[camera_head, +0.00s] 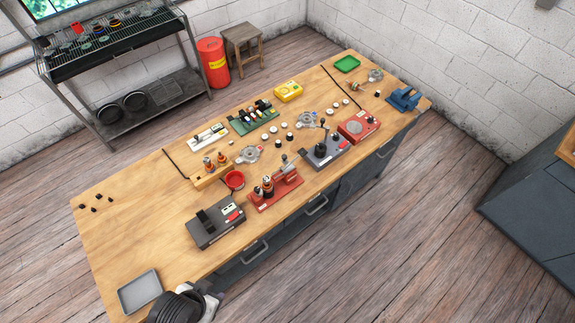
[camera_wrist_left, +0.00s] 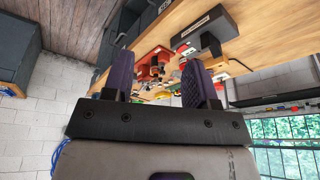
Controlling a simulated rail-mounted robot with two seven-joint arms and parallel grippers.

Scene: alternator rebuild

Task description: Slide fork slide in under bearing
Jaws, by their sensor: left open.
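A red bench fixture (camera_head: 275,195) stands near the table's front edge, with a dark and copper-coloured upright part (camera_head: 267,187) on it. A grey piece shows at its upper right end. The fork slide and the bearing are too small to tell apart. The red fixture also shows in the left wrist view (camera_wrist_left: 152,66), beyond my fingers. My left gripper (camera_wrist_left: 160,65) is open, with nothing between its two purple fingers. It is well apart from the fixture. In the head view my left arm shows at the bottom edge. My right gripper is not in view.
A dark press-like device (camera_head: 323,150) stands to the right. A grey tray (camera_head: 140,291) lies at the near left. The table's left part is mostly clear.

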